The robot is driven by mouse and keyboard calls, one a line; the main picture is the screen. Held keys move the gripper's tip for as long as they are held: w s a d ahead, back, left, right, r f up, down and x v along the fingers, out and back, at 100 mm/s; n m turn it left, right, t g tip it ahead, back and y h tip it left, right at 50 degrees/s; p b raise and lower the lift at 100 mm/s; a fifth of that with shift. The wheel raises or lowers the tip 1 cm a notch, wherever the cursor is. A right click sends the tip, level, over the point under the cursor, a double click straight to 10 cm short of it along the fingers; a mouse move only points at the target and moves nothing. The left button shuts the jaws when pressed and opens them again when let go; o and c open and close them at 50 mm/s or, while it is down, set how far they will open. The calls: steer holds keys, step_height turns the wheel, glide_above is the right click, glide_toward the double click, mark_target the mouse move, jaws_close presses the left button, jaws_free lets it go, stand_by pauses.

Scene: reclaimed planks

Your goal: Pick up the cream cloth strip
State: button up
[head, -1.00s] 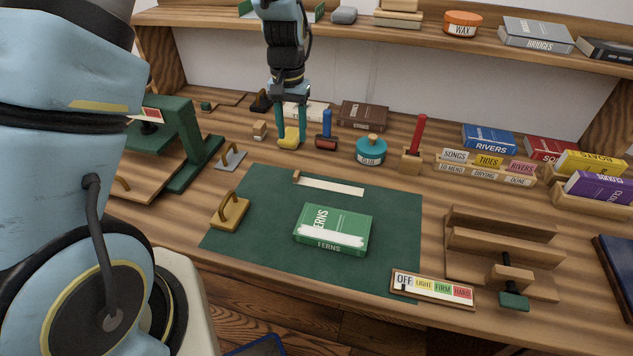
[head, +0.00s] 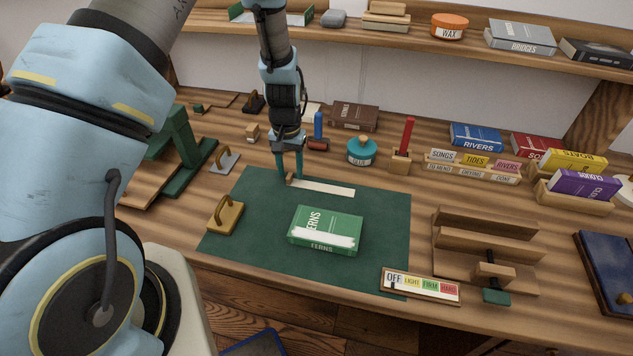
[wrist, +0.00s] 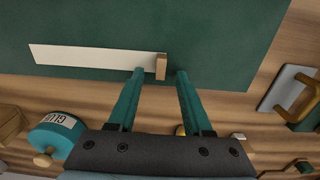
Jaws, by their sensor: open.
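The cream cloth strip (head: 325,188) lies flat near the back edge of the green mat (head: 385,215), with a small wooden tab (head: 290,180) at its left end. In the wrist view the strip (wrist: 90,58) runs left from the tab (wrist: 161,66). My gripper (head: 289,181) is open and points down at the tab end. In the wrist view the tab shows between the fingertips of my gripper (wrist: 161,72). I cannot tell whether a finger touches it.
A green FERNS book (head: 327,228) lies on the mat, right of a brass-coloured handled block (head: 226,213). A teal GLUE pot (head: 362,151) and a red-handled tool (head: 405,140) stand behind the strip. A grey handled plate (head: 225,160) lies to the left.

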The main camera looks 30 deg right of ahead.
steer(key=shift+f, duration=0.25)
steer(key=shift+c, duration=0.3)
jaws_close()
